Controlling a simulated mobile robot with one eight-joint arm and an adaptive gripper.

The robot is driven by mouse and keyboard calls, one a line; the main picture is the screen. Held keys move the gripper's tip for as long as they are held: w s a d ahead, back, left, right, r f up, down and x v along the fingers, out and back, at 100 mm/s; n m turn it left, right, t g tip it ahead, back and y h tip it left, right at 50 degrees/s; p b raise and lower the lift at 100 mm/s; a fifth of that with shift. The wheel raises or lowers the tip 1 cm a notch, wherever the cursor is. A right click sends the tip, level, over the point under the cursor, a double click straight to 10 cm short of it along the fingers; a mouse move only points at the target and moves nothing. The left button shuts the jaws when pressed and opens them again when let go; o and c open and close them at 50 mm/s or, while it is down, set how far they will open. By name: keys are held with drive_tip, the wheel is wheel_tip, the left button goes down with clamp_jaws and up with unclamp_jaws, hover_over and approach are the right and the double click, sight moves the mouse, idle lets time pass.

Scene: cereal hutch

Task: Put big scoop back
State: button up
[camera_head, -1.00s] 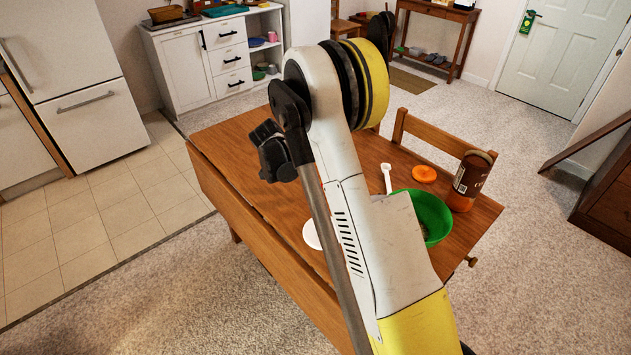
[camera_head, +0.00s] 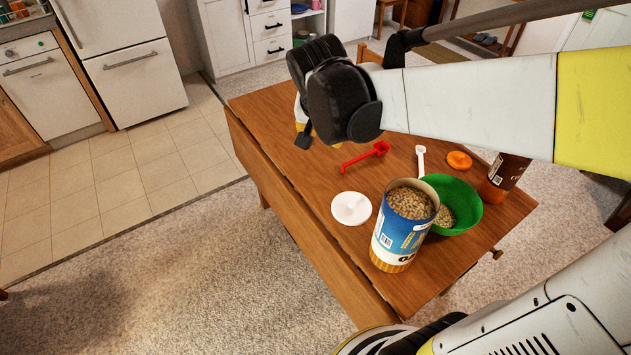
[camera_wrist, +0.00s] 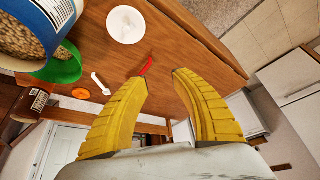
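A red scoop (camera_head: 366,156) lies on the wooden table, and part of it shows between my fingers in the wrist view (camera_wrist: 147,66). A smaller-looking white scoop (camera_head: 420,160) lies to its right, also in the wrist view (camera_wrist: 100,83). The open blue canister (camera_head: 398,238), full of grain-like pieces, stands upright near the table's front edge. Its rim shows in the wrist view (camera_wrist: 55,40). A white lid (camera_head: 351,208) lies flat beside it. My gripper (camera_wrist: 158,76) is open and empty, its yellow fingers apart; in the head view my wrist mostly hides it, beyond the red scoop's left end.
A green bowl (camera_head: 465,218) with some of the pieces stands right of the canister, close to it. A brown jar (camera_head: 508,172) and an orange lid (camera_head: 459,160) are farther right. The table (camera_head: 290,165) is bare at the left. A fridge and white cabinet stand behind.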

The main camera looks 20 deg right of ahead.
drive_tip(key=s+a+n+t+y, duration=0.1)
drive_tip(key=s+a+n, duration=0.2)
drive_tip(key=s, duration=0.4)
drive_tip(key=s+a+n+t+y, duration=0.1)
drive_tip(key=s+a+n, duration=0.3)
drive_tip(key=s, duration=0.3)
drive_tip(key=shift+a+r+t+y, duration=0.35)
drive_tip(key=shift+t+y, duration=0.05)
